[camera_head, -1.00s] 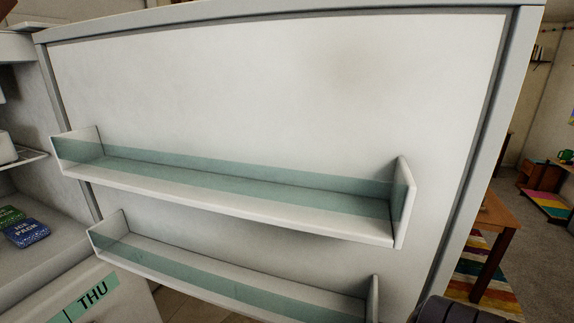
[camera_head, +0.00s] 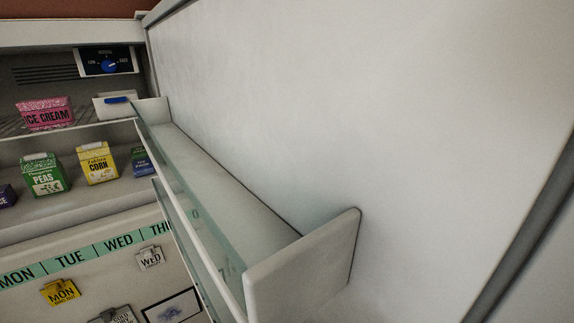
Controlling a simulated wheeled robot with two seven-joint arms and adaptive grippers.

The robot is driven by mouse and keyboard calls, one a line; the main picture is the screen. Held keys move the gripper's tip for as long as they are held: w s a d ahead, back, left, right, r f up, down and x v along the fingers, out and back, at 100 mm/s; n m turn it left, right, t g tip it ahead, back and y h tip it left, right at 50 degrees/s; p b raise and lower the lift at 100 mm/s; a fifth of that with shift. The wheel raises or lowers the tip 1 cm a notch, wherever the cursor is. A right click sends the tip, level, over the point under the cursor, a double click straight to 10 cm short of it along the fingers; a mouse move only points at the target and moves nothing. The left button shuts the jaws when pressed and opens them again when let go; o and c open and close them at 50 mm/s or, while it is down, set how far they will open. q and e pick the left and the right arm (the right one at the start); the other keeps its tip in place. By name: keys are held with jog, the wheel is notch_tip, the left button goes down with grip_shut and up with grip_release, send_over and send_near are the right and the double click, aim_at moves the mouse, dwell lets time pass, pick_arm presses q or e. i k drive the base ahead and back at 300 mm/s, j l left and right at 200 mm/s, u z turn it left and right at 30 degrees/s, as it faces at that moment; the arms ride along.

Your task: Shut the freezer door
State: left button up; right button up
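The freezer door (camera_head: 400,120) stands open, its white inner face filling the middle and right of the view. A door shelf (camera_head: 305,270) with a clear front strip juts out from it, and part of a second strip shows below. The door's hinge side meets the freezer compartment (camera_head: 60,210) at the left, which is open. The door's free edge (camera_head: 525,235) runs down the right side. Neither of my grippers is in view.
Inside the freezer are an ice cream box (camera_head: 46,114), a peas box (camera_head: 44,175), a corn box (camera_head: 97,163) and a dark blue pack (camera_head: 141,161). A control dial (camera_head: 108,66) is at the top. Day-labelled panel (camera_head: 100,262) with magnets or tags lies below.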

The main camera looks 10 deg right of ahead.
aim_at(313, 160)
jog(key=l+u, duration=0.35)
jog(key=l, duration=0.15)
jog(key=k+l+u, duration=0.1)
jog(key=l+u, duration=0.25)
jog(key=l, duration=0.15)
jog(key=l+u, duration=0.7)
jog(key=i+l, duration=0.05)
jog(key=l, duration=0.05)
